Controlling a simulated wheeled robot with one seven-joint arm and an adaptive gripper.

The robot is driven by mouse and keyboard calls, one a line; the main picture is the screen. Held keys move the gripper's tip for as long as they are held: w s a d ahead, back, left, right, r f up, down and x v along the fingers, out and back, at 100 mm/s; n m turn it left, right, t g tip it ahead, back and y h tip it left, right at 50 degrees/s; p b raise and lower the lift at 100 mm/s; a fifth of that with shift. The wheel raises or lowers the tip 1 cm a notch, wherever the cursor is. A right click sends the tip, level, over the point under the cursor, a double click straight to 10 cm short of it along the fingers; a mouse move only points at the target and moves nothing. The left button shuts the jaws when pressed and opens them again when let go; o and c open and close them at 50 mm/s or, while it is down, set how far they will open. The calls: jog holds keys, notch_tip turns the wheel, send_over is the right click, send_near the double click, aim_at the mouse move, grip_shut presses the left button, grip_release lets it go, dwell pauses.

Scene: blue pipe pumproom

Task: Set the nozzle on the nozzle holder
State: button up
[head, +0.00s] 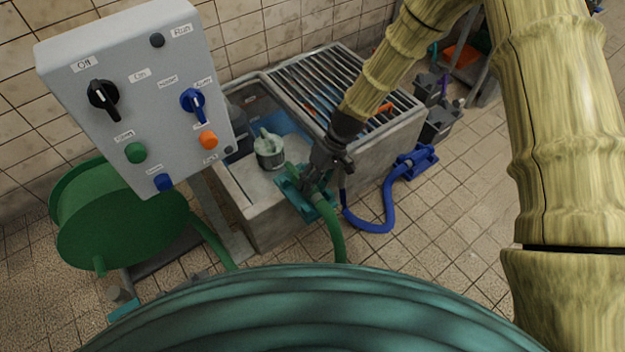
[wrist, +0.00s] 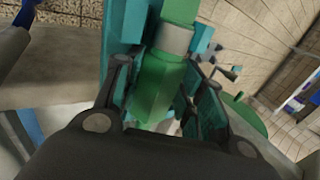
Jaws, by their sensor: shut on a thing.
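My gripper (head: 312,178) is at the front edge of the basin, shut on the green nozzle (wrist: 158,88). In the wrist view the nozzle, with a grey band, lies between my two fingers. A green hose (head: 330,222) runs down from it towards me. The teal nozzle holder (head: 290,192) sits on the basin's front wall, and its teal parts also show beside the nozzle in the wrist view (wrist: 113,45). The nozzle is at the holder, but my gripper hides much of it in the head view. I cannot tell whether it is seated.
The concrete basin (head: 262,222) has a grating (head: 345,75) and a pale green pot-like object (head: 269,150) on it. A control box (head: 140,90) stands to the left above a green hose reel (head: 115,215). A blue hose (head: 385,212) lies on the floor to the right.

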jog(key=shift+f, duration=0.4)
jog(key=o, duration=1.2)
jog(key=shift+o, duration=0.2)
jog(key=v, duration=1.2)
